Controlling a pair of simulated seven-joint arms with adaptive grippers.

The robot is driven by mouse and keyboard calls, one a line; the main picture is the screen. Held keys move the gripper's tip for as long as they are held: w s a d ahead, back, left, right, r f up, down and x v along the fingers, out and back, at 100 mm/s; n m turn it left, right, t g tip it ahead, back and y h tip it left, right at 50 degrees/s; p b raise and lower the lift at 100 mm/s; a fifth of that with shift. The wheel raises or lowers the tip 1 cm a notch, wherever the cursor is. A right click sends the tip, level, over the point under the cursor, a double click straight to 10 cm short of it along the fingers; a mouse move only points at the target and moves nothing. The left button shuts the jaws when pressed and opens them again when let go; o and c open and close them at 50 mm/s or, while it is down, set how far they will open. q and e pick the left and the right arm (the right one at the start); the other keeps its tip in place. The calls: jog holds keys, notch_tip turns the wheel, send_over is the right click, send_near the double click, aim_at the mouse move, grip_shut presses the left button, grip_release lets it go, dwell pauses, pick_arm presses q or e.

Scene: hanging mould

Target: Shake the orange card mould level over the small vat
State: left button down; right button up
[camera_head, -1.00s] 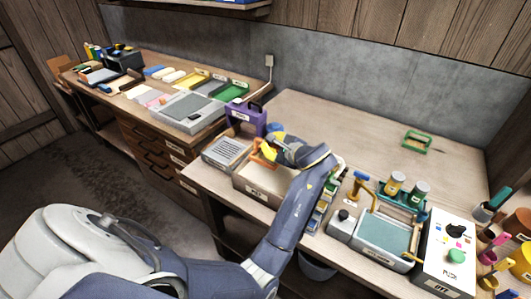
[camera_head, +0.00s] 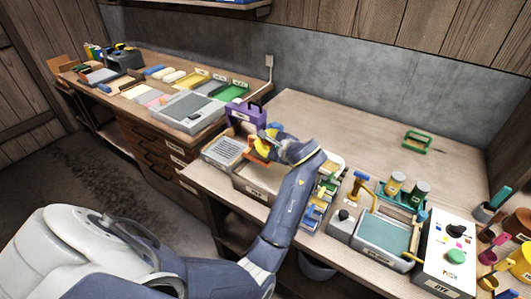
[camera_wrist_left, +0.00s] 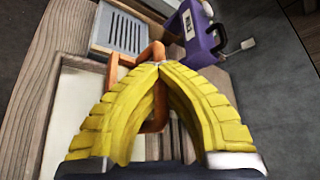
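The orange card mould (camera_head: 258,156) is a small frame at my left gripper (camera_head: 267,147), above the small vat (camera_head: 247,186) on the near left of the right-hand bench. In the wrist view the yellow fingers (camera_wrist_left: 157,66) come together at their tips on the orange mould (camera_wrist_left: 158,105). The fingers hide much of the frame. The vat's pale inside (camera_wrist_left: 80,105) shows below and left of the fingers. I cannot tell exactly how level the mould is. My right gripper is out of view.
A grey slatted rack (camera_head: 223,150) stands left of the vat, with a purple stand (camera_head: 246,112) behind. Small coloured items (camera_head: 322,205) and a larger vat (camera_head: 385,240) stand to the right. The bench's back middle is clear.

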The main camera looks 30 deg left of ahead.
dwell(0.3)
pick_arm(q)
jog(key=shift+d, duration=1.8)
jog(key=shift+a, duration=0.95)
jog(key=shift+r, duration=0.15)
jog(key=shift+r, duration=1.9)
jog(key=shift+r, duration=0.1)
